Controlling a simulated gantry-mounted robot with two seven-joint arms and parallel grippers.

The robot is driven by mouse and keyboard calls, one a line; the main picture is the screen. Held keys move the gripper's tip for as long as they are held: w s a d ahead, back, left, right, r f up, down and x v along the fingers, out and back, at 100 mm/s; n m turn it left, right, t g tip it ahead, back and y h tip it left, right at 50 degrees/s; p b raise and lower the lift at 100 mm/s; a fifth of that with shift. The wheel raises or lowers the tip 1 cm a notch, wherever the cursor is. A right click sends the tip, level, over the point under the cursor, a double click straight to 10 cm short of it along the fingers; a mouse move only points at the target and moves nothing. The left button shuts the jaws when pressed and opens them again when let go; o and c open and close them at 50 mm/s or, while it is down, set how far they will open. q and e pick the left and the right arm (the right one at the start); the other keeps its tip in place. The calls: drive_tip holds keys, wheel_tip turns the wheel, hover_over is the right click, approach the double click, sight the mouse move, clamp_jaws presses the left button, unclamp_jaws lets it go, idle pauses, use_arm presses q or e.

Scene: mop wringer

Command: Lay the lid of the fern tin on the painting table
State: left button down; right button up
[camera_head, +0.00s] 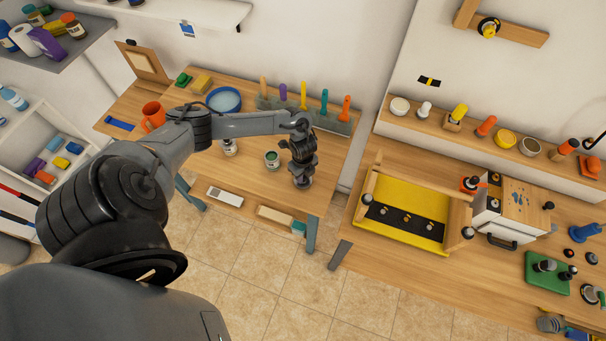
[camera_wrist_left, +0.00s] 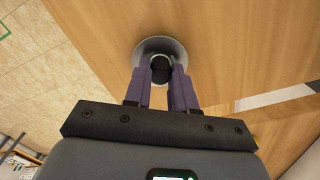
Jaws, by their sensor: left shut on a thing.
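The fern tin (camera_head: 272,160) looks like the small open can with green inside, standing on the painting table (camera_head: 225,172). My left gripper (camera_head: 302,174) is to the right of this tin, low over the table's right part. In the left wrist view its purple fingers (camera_wrist_left: 160,70) are shut on the black knob of a round grey lid (camera_wrist_left: 149,46). The lid is at or just above the bare wood; I cannot tell whether it touches. In the head view the gripper mostly hides the lid. My right gripper is not in view.
Another small tin (camera_head: 230,147) stands left of the fern tin. A workbench (camera_head: 395,150) stands to the right, across a gap.

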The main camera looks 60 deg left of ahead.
use_arm(q)
drive_tip(key=shift+f, duration=0.2)
drive_tip(key=c, duration=0.9)
unclamp_jaws()
drive_tip(key=shift+c, duration=0.2)
drive_tip(key=shift+r, duration=0.15)
drive_tip(key=shift+r, duration=0.55)
wheel_tip(320, 180, up, 11)
